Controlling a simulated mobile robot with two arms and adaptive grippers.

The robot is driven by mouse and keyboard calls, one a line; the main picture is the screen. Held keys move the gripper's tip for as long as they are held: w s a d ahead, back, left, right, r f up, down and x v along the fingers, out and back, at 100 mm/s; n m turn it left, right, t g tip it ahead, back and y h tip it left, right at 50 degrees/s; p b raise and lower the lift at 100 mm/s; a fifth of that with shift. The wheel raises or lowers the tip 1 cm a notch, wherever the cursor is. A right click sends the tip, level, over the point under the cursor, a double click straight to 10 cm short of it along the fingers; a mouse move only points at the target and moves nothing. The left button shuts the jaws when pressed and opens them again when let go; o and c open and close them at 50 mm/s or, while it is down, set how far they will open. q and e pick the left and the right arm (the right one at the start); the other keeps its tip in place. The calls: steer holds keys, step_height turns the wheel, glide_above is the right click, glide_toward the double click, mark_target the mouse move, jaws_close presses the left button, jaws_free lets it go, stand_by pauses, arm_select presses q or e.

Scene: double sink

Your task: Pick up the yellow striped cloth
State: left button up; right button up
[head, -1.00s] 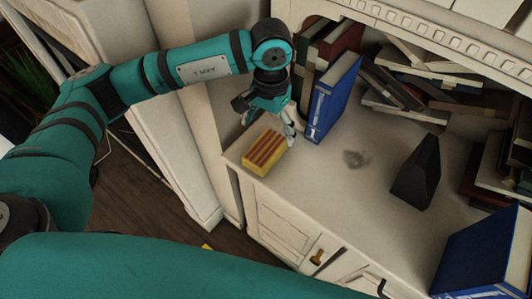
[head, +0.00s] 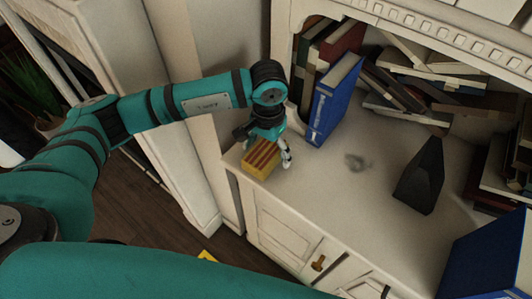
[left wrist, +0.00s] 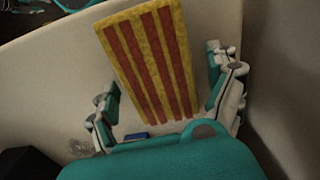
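The yellow striped cloth (head: 259,160) is a thick yellow block with red stripes, lying on the cabinet top near its left front corner. It also shows in the left wrist view (left wrist: 152,62), top centre. My left gripper (head: 270,147) is low over it and hides its far part. In the left wrist view, the open fingers of my left gripper (left wrist: 162,88) straddle the cloth. The left finger is close to one long edge, and a gap shows on the right side. Whether either finger touches it I cannot tell. My right gripper is not in view.
A blue book (head: 333,98) stands upright just right of my left gripper. A black wedge-shaped object (head: 419,176) and another blue book (head: 486,258) are farther right. Piled books fill the shelf behind.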

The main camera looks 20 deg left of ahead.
mark_target(268, 148)
arm_select(q)
steer(key=c, duration=0.9)
steer(key=shift+r, duration=0.1)
steer(key=shift+r, duration=0.55)
step_height(268, 148, up, 2)
steer(key=shift+r+p, duration=0.15)
steer(key=shift+p, duration=0.25)
steer(key=shift+s+a+r+b, duration=0.25)
steer(key=shift+s+a+b, duration=0.55)
steer(key=shift+s, duration=1.7)
steer(key=shift+s+a+r+b, duration=0.25)
steer(key=shift+s+a, duration=1)
steer(key=shift+s, duration=1.2)
steer(key=shift+s+a+r+b, duration=0.2)
steer(key=shift+s+a+b, duration=0.6)
steer(key=shift+s, duration=1.7)
steer(key=shift+a, duration=0.2)
